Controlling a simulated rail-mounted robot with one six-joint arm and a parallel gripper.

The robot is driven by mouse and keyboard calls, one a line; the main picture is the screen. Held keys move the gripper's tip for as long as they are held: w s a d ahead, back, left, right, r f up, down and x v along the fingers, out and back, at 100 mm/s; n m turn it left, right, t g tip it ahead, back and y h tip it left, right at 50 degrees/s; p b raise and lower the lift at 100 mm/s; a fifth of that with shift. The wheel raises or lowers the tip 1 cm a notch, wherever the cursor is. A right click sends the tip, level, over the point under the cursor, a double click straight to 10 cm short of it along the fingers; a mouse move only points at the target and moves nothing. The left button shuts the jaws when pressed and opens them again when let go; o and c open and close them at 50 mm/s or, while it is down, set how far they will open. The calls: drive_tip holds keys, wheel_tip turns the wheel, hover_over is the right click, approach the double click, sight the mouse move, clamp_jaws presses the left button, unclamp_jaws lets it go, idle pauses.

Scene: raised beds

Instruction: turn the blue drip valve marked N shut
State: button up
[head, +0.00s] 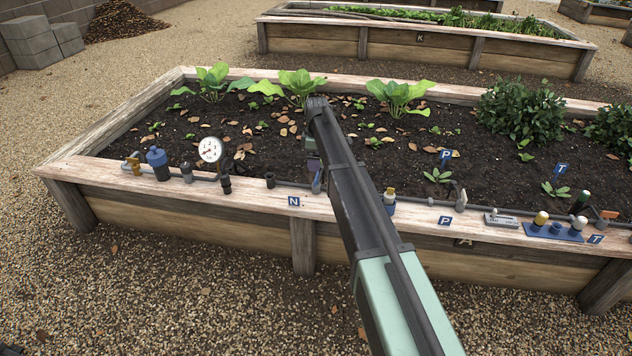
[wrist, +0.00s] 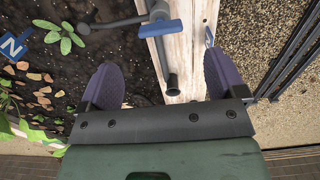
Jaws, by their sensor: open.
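The blue drip valve (wrist: 161,28) is in the wrist view, ahead of my gripper, with its bar handle across the wooden rim. A grey branch runs left from it over the soil, and a dark pipe stub points back toward my gripper. In the head view the valve (head: 317,183) shows only in part beside my arm. My gripper (wrist: 160,78) is open, its two purple pads wide apart on either side of the rim, touching no valve. In the head view my arm hides most of it. A blue N tag (wrist: 13,46) stands over the soil; an N plate (head: 293,201) is on the rim.
A pressure gauge (head: 210,150) and blue fitting (head: 158,163) stand on the rim to the left. To the right are a P plate (head: 445,220) and a blue manifold (head: 553,231). Leafy plants (head: 298,84) grow behind. Gravel (head: 190,290) in front is clear.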

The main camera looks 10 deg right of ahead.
sight(316, 176)
wheel_tip(316, 176, down, 8)
drive_tip(key=b, duration=0.6)
drive_tip(key=shift+r, duration=0.25)
drive_tip(key=c, duration=0.9)
